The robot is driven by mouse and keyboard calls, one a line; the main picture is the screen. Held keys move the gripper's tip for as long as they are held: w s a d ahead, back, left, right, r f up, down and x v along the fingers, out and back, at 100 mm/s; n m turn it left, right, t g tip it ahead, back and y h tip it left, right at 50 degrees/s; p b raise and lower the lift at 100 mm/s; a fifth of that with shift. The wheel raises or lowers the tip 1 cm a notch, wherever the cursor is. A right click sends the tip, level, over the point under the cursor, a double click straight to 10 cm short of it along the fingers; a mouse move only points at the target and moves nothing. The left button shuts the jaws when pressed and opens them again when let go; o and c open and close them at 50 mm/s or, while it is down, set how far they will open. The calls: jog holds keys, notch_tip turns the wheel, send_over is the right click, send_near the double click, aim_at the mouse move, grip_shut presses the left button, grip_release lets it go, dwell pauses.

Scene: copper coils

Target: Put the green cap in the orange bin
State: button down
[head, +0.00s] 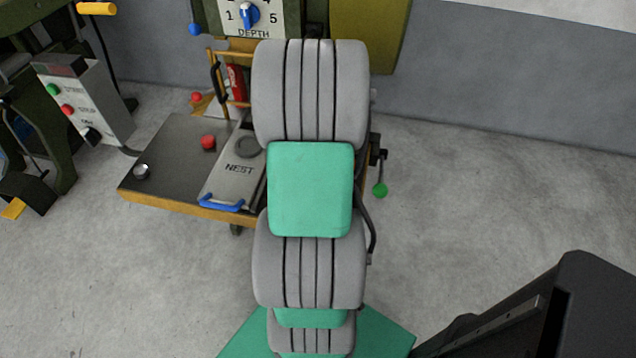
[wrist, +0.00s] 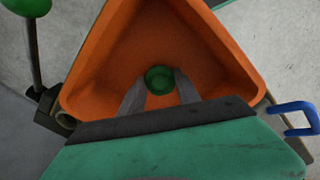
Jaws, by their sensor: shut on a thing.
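In the wrist view the orange bin (wrist: 100,65) opens below my gripper (wrist: 161,82), with its rim around the fingers. The fingers are shut on the round green cap (wrist: 160,77). The cap shows against the inside of the bin. I cannot tell whether the cap is just above the rim or down inside, or how near the floor of the bin it is. In the head view my arm hides the gripper, the cap and the bin.
A lever with a green knob (head: 380,189) is right of my arm. Left of it is a dark worktable (head: 165,165) with a plate marked NEST (head: 240,168), a blue handle (head: 222,204) and a red knob (head: 208,142). A START/STOP control box (head: 85,100) stands further left.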

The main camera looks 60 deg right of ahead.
jog(key=shift+f, duration=0.1)
jog(key=shift+f, duration=0.15)
jog(key=c, duration=0.9)
grip_release()
notch_tip(320, 180, up, 13)
jog(key=w+a+r+n+t, duration=0.1)
jog(key=w+a, duration=0.3)
jog(key=a, duration=0.4)
jog(key=w+a+r+n, duration=0.1)
jog(key=w+a, duration=0.3)
jog(key=a, duration=0.4)
jog(key=s+a+t, duration=0.2)
jog(key=a, duration=1.4)
jog(key=shift+n, duration=0.4)
jog(key=r+p, duration=0.2)
jog(key=r, duration=0.1)
jog(key=r+p, duration=0.1)
jog(key=shift+w+r+p, duration=0.15)
jog(key=shift+w+p, duration=0.1)
jog(key=shift+p, duration=0.1)
